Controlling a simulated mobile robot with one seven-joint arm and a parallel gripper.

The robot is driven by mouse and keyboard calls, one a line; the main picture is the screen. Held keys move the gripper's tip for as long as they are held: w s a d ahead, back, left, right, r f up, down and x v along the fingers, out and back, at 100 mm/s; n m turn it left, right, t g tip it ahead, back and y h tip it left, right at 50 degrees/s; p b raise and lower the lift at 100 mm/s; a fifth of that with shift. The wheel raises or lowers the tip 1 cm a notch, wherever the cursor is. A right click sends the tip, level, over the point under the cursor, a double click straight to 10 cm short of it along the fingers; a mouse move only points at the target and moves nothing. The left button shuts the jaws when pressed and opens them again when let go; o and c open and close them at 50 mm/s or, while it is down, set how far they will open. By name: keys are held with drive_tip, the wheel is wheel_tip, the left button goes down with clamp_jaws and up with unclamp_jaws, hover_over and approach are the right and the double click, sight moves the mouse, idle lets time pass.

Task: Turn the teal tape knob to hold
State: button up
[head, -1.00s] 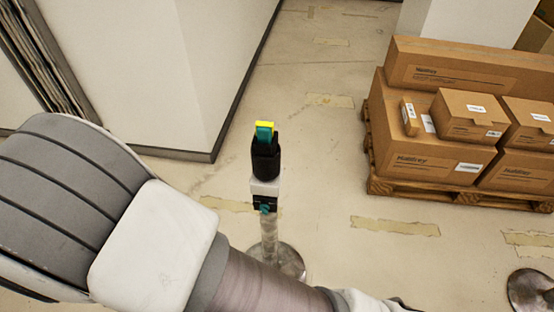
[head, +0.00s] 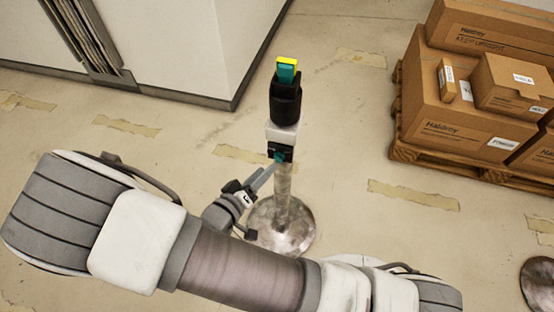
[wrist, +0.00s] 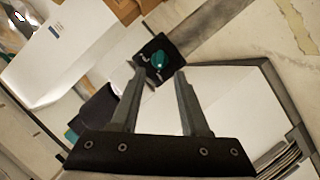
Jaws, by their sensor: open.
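The teal tape knob (head: 278,156) sits on a small black box (head: 287,145) below a white block on an upright metal post. In the wrist view the teal knob (wrist: 160,60) is round, on a dark face with small white marks too small to read. My gripper (head: 267,172) is at the lower left of the box, its fingertips close to the knob. In the wrist view my gripper (wrist: 158,74) has its two fingers spread, empty, with the knob just beyond and between the tips. Contact cannot be told.
Above the box, a black holder (head: 285,100) carries a teal and yellow top (head: 287,70). The post stands on a round metal base (head: 285,232). Cardboard boxes (head: 455,115) sit on a pallet at the right. A white wall corner (head: 225,60) stands behind left. The floor between is clear.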

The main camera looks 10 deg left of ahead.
sight(276, 160)
drive_tip(key=b+x, duration=0.1)
drive_tip(key=x, duration=0.6)
clamp_jaws()
